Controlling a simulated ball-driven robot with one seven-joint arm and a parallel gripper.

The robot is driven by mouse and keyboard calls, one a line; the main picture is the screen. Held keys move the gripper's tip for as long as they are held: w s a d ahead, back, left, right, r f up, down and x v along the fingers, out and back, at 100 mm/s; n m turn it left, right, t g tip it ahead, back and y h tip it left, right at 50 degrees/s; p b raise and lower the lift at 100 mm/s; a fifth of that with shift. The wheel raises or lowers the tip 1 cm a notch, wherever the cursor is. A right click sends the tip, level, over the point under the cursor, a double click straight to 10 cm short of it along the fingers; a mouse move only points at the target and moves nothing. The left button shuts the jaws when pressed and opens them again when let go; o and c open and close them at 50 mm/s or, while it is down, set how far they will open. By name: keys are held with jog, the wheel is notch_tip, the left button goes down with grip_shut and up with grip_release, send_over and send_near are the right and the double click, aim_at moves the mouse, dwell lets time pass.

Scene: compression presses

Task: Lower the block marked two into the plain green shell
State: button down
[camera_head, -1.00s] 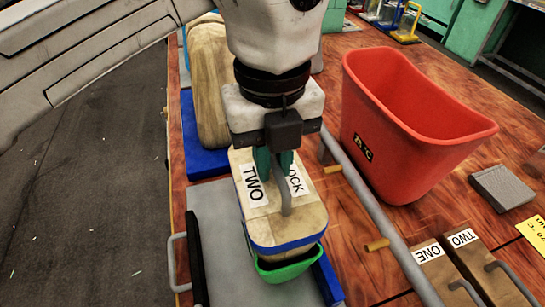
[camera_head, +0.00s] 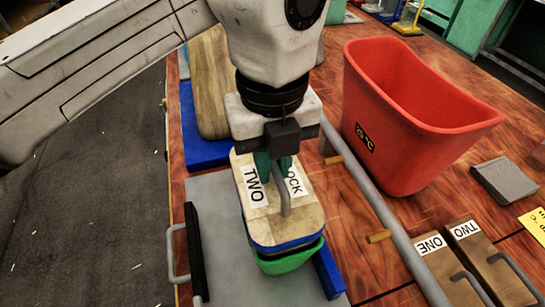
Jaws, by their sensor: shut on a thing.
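The block marked two (camera_head: 287,221) is a wooden block with a blue lower edge, a grey handle and white labels reading "TWO" and "OCK". My gripper (camera_head: 275,170) is shut on its handle from above. The green shell (camera_head: 290,262) shows under the block's near end, with its green rim below the blue edge. The block covers most of the shell, so how deep it sits inside cannot be told. The shell is over a grey plate (camera_head: 225,245) with a black-edged handle at its left.
A red bin (camera_head: 410,125) stands at the right behind a grey rail (camera_head: 375,195) with wooden pegs. Blocks labelled ONE (camera_head: 440,262) and TWO (camera_head: 490,255) lie at the lower right. A wooden piece on a blue base (camera_head: 205,155) stands behind the plate.

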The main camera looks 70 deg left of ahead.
jog(key=shift+f, duration=0.5)
dwell(0.4)
jog(key=c, duration=1)
grip_release()
jog(key=shift+f, duration=0.1)
notch_tip(320, 180, up, 11)
jog(key=shift+f+p, duration=0.1)
jog(key=shift+p, duration=0.3)
